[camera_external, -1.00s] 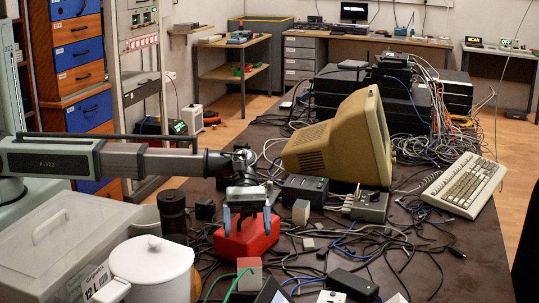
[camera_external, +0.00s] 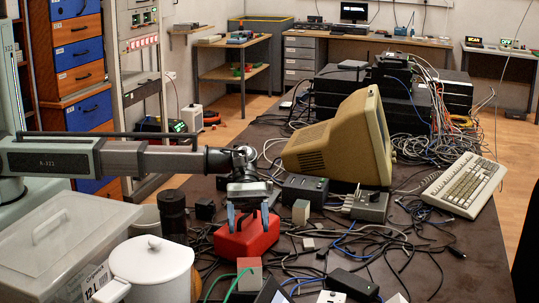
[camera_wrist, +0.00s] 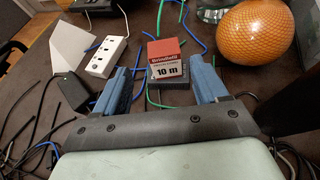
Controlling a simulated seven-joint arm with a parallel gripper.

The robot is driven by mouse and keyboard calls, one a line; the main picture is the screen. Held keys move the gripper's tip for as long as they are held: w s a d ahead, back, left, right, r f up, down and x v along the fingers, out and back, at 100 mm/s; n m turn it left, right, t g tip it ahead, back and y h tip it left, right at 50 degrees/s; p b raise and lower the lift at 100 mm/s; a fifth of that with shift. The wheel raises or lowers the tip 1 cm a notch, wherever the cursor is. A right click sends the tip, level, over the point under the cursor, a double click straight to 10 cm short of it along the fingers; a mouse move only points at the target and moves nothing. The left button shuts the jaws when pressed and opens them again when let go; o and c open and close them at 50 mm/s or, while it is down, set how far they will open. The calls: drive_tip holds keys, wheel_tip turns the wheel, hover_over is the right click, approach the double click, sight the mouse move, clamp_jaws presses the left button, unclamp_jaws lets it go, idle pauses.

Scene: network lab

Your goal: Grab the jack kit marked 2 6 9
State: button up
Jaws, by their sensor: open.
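I cannot read the marking 2 6 9 on anything, so I cannot tell which object is the jack kit. My gripper (camera_external: 248,212) is open, its two blue fingers spread in front of or over a red case (camera_external: 246,240) on the dark table; contact is unclear. In the wrist view, my gripper (camera_wrist: 167,66) has nothing clamped between its fingers. Beyond the fingers lies a small red-and-white box reading "10 m" (camera_wrist: 166,60), on or against a dark block (camera_wrist: 168,84). The red case is not identifiable in the wrist view.
A white lidded pot (camera_external: 150,268) and a clear bin (camera_external: 62,240) stand at the left. A white power strip (camera_wrist: 106,56) and an orange ball (camera_wrist: 252,36) lie beyond the fingers. A beige monitor (camera_external: 335,145) stands behind; cables crowd the table.

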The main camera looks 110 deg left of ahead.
drive_tip(key=w+a+r, duration=0.3)
drive_tip(key=w+r, duration=0.1)
drive_tip(key=r, duration=0.1)
drive_tip(key=m+g+y, duration=0.5)
drive_tip(key=y, duration=0.9)
approach(301, 204)
drive_tip(key=f, duration=0.2)
drive_tip(key=a+f, duration=0.1)
drive_tip(key=f, duration=0.3)
drive_tip(key=shift+w+a+f, duration=0.3)
drive_tip(key=shift+f, duration=0.1)
drive_tip(key=shift+s+a+f, duration=0.1)
drive_tip(key=shift+f, duration=1.2)
drive_tip(key=shift+s+a+f, duration=0.1)
drive_tip(key=shift+f, duration=1.2)
drive_tip(key=c, duration=1.1)
